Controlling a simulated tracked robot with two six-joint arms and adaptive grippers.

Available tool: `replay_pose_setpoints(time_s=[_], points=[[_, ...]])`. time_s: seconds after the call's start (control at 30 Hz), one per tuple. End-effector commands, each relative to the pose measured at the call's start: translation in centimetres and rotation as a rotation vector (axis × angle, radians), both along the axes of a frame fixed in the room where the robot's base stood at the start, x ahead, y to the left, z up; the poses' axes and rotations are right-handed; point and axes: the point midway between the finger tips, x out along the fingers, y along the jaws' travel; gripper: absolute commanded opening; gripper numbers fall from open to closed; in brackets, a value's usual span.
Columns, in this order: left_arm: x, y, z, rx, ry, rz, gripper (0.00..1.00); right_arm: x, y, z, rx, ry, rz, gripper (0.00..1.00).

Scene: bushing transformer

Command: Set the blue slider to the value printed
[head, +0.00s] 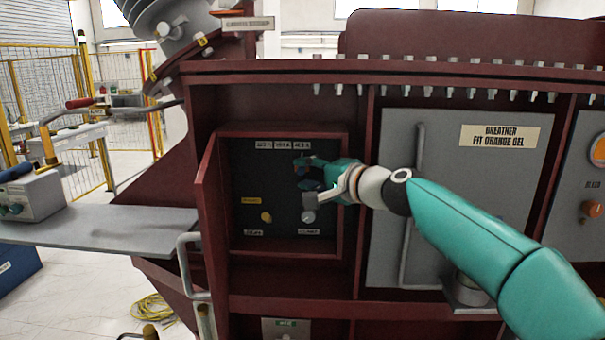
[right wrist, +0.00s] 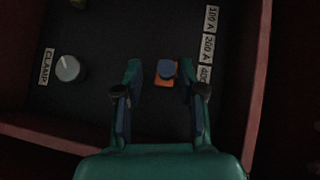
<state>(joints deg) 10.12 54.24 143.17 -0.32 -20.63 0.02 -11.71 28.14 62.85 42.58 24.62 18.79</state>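The blue slider (right wrist: 166,69) sits on an orange plate on the dark panel (head: 250,180), which is set in a red recess. In the right wrist view, the labels 100 A (right wrist: 211,18), 200 A (right wrist: 207,48) and 400 A (right wrist: 204,76) stand in a row. The slider is roughly in line with 400 A. My right gripper (right wrist: 161,92) is open, its fingers on either side of the slider with gaps visible. In the head view, my right gripper (head: 316,172) reaches into the recess and largely hides the slider. My left gripper is not in view.
A pale knob labelled CLAMP (right wrist: 68,68) and a yellow knob (head: 266,217) are lower on the panel. An open red door (head: 210,205) bounds the recess at left. A grey door (head: 480,175) with a gel label is at right. A grey shelf (head: 110,230) juts out left.

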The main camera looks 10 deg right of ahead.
Motion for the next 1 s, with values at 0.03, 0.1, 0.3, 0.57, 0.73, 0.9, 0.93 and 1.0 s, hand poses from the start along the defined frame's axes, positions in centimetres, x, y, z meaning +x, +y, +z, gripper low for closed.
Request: replay_pose_setpoints(time_s=[0.03, 0.1, 0.3, 0.57, 0.73, 0.9, 0.93, 1.0], points=[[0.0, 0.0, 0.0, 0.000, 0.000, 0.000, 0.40, 0.0, 0.0, 0.1, 0.001, -0.002, 0.000, 0.43], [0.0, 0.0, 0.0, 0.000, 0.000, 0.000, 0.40, 0.0, 0.0, 0.2, 0.002, -0.003, -0.001, 0.43], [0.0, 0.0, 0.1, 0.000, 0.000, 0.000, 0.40, -0.1, 0.0, 0.3, 0.002, -0.006, 0.000, 0.43], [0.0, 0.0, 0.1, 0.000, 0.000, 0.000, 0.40, -2.2, -1.4, 0.8, 0.003, -0.005, -0.001, 0.43], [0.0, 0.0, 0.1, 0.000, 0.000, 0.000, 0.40, -5.0, -3.3, 1.2, 0.003, -0.005, -0.002, 0.43], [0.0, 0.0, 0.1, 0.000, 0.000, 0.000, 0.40, -7.7, -5.0, 1.5, 0.002, -0.004, -0.001, 0.43], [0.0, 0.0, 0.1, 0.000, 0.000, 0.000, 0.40, -8.1, -5.3, 1.6, 0.001, -0.004, -0.001, 0.43], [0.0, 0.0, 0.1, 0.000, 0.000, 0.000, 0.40, -8.8, -5.8, 1.6, 0.002, -0.003, -0.002, 0.43]])
